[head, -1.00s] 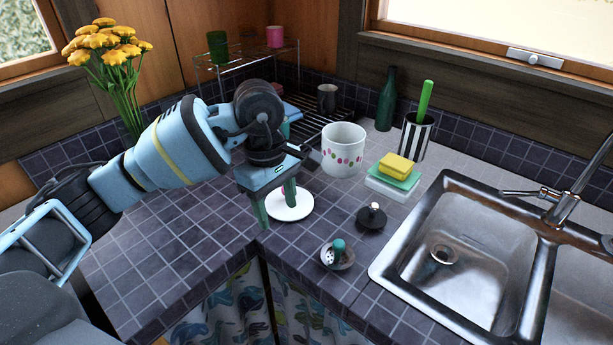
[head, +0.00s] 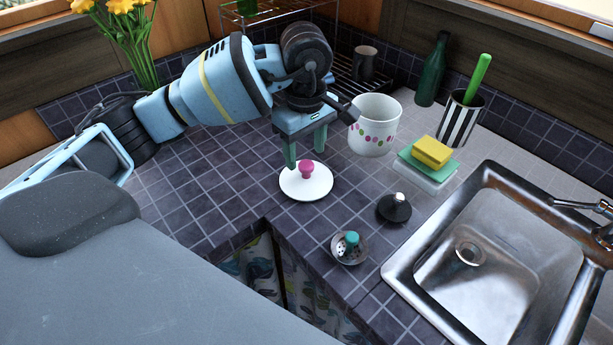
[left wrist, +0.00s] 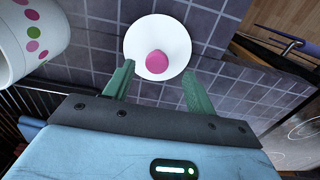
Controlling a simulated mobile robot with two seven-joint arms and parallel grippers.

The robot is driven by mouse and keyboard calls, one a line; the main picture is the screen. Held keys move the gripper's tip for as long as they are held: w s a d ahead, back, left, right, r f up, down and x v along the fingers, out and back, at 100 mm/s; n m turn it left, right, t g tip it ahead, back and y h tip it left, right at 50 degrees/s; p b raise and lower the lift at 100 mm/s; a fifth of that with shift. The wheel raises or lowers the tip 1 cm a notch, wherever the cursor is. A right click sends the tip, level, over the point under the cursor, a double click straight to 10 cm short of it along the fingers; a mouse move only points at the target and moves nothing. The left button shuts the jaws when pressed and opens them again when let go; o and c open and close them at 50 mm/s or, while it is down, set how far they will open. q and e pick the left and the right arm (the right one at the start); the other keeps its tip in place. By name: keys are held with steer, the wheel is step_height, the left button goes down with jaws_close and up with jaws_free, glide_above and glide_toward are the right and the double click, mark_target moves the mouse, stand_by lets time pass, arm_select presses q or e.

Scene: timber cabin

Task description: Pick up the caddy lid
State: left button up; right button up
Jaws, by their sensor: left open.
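A round white lid (head: 319,187) with a pink knob (head: 306,168) lies flat on the dark tiled counter; I take it as the caddy lid. A white pot with coloured dots (head: 372,135) stands behind it to the right. My left gripper (head: 305,156) is open and empty, its green fingers pointing down just behind and over the lid. In the left wrist view the lid (left wrist: 142,43) lies ahead of the fingers, with the knob (left wrist: 157,63) showing between their tips. I cannot tell the exact height gap. My right gripper is not in view.
A black lid (head: 393,210) and a small metal dish with a teal knob (head: 348,252) lie right of and in front of the white lid. A sponge stack (head: 428,160), striped holder (head: 459,120) and sink (head: 490,260) are further right. The counter left of the lid is clear.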

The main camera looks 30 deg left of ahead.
mark_target(306, 164)
arm_select(q)
steer(key=shift+w+f+p, duration=0.2)
steer(key=shift+f+p, duration=0.1)
steer(key=shift+f, duration=2.25)
steer(key=c, duration=1.2)
step_height(306, 164, up, 10)
steer(key=shift+r, duration=0.1)
